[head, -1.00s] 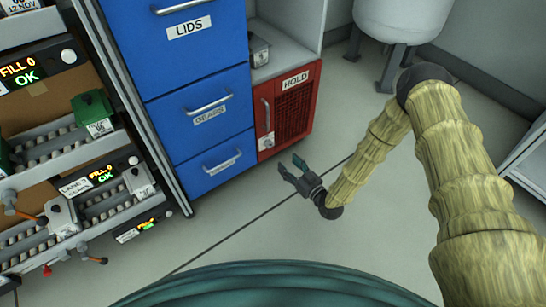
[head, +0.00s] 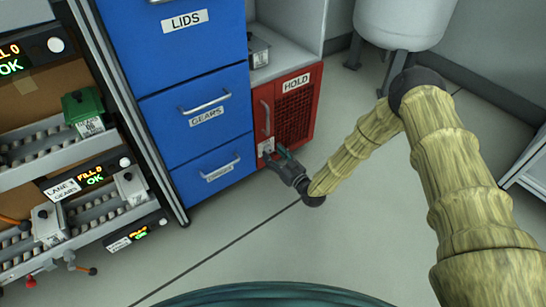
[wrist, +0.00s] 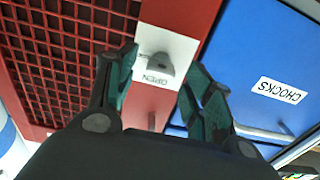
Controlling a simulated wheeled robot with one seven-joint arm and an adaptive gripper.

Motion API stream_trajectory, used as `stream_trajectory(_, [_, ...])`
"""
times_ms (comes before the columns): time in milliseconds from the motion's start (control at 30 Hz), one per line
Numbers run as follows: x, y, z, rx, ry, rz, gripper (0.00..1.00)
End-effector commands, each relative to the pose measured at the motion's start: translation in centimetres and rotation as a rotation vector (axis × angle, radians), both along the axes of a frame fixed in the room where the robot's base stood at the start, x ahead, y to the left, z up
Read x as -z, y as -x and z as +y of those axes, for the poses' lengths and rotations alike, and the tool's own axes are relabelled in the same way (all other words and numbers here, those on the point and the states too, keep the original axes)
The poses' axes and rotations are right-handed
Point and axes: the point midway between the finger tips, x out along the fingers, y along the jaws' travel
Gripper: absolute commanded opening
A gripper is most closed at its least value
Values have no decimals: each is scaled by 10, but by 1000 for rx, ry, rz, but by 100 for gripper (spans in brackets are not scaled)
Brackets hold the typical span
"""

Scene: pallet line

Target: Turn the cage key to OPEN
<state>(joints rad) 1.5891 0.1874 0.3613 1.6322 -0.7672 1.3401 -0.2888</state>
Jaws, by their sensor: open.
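The cage is a red cabinet (head: 297,78) with a mesh door and a HOLD label. In the wrist view its red mesh (wrist: 62,45) fills the left. A white plate marked OPEN (wrist: 180,46) is on its red frame, with a small grey key (wrist: 160,67) on it. In the head view my gripper (head: 276,157) is at the cabinet's lower left corner, partly covering the plate. In the wrist view my open gripper (wrist: 161,60) has its teal fingers on either side of the key. I cannot tell whether they touch it.
Blue drawers (head: 195,65) stand left of the cage; the CHOCKS drawer (wrist: 262,55) is close beside my fingers. A roller rack (head: 75,200) with boxes is at the left. A white tank (head: 400,22) stands behind. The floor (head: 270,235) is clear in front.

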Motion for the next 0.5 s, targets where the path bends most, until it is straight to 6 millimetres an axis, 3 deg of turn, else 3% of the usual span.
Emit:
stream_trajectory(467, [-1,-9,7,-1,-1,1,52])
stream_trajectory(500, [-1,-9,7,-1,-1,0,44])
